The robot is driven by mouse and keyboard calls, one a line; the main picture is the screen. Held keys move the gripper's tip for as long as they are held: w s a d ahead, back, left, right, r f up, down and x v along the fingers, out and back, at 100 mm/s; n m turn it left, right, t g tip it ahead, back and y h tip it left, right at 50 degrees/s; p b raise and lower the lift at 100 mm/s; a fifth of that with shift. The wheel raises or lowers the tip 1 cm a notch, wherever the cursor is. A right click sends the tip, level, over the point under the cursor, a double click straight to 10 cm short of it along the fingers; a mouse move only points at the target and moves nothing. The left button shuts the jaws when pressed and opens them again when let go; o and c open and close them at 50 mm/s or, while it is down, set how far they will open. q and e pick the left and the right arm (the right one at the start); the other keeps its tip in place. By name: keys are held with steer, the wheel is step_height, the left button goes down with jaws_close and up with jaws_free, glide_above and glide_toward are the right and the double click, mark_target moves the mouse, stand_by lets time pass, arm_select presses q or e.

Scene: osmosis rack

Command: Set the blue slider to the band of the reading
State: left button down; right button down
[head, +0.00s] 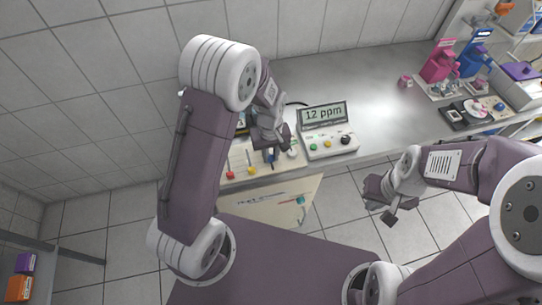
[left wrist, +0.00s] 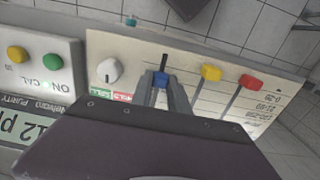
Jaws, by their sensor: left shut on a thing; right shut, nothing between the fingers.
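The meter's display (head: 324,114) reads "12 ppm" in the head view. The slider panel (head: 240,158) stands to its left. The blue slider (left wrist: 160,78) is between the fingers of my left gripper (left wrist: 163,88), which is shut on it. In the head view my left gripper (head: 270,148) reaches down onto the panel and partly hides the blue slider. A yellow slider (left wrist: 211,73) and a red slider (left wrist: 251,82) sit beside it. The blue slider's band labels are largely hidden by the gripper. My right gripper (head: 384,208) is shut and empty, off the counter's front.
A white knob (left wrist: 108,71) is close beside the blue slider. The meter's buttons (head: 329,145) are right of the panel. Pink and blue devices (head: 440,65) stand at the counter's far right. The counter middle (head: 385,105) is clear.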

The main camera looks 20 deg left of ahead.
mark_target(271, 158)
arm_select(q)
steer(key=shift+s, duration=0.15)
steer(key=c, duration=1.2)
jaws_free()
steer(key=shift+s+d+r, duration=0.1)
steer(key=shift+s+d, duration=0.1)
steer(key=shift+d, duration=0.05)
steer(key=shift+c, duration=0.2)
steer(key=shift+w, duration=0.1)
steer(key=shift+a, duration=0.1)
step_height(271, 158, up, 9)
steer(key=shift+f, duration=0.1)
